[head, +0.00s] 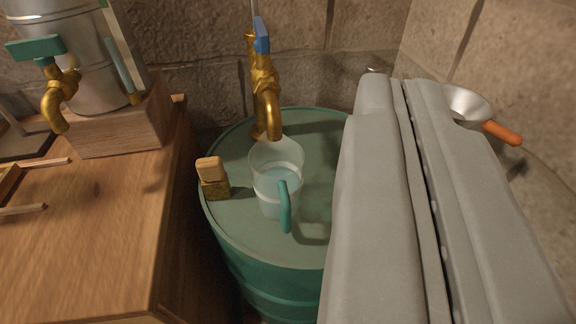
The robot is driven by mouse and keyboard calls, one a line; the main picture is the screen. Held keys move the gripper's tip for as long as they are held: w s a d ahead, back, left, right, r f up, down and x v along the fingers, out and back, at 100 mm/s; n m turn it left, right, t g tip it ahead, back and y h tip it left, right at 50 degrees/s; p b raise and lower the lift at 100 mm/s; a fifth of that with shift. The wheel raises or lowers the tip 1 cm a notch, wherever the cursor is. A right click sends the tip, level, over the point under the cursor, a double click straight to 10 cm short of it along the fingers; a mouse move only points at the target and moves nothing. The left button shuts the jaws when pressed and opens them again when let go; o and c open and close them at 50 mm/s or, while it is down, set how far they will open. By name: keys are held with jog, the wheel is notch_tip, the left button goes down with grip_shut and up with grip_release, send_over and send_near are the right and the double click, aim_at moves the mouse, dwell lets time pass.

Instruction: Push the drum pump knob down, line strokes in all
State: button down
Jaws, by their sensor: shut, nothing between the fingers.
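A green drum (230,225) stands on the floor in the middle of the head view. A clear jug (272,190) with a teal handle sits on its top, with water-like liquid in it. A brass tap (265,90) with a blue lever rises behind the jug, its spout above the jug's mouth. I cannot make out a pump knob; my gripper (398,84) hides the right part of the drum top. My gripper is large and grey, its two fingers closed together with nothing between them, reaching up across the right of the view.
A wooden bench (90,220) fills the left, with a metal vessel (85,75) and its green-handled brass tap (57,90). A small wooden-topped block (211,178) sits on the drum's left edge. A metal funnel-like thing (468,103) with an orange handle is behind my gripper. Stone walls close the back.

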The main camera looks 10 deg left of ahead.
dwell(0.6)
jog(key=w+a+r+n+g+y, duration=0.1)
jog(key=w+a+r+g, duration=0.2)
jog(key=w, duration=0.8)
jog(key=w+a+r+n+g+y, duration=0.1)
jog(key=w+a+r+n+g, duration=0.1)
jog(key=w+a+r, duration=0.4)
jog(key=w+a+r+n+g+y, duration=0.1)
jog(key=w+a+r+g, duration=0.3)
jog(key=w, duration=1.3)
jog(key=shift+a+r+n+y, duration=0.3)
jog(key=shift+a+r, duration=0.45)
jog(key=shift+a, duration=0.15)
jog(key=x, duration=0.9)
jog(key=shift+f, duration=0.15)
jog(key=f, duration=0.3)
jog(key=shift+w+a, duration=0.1)
jog(key=shift+w, duration=0.15)
jog(key=shift+f, duration=0.75)
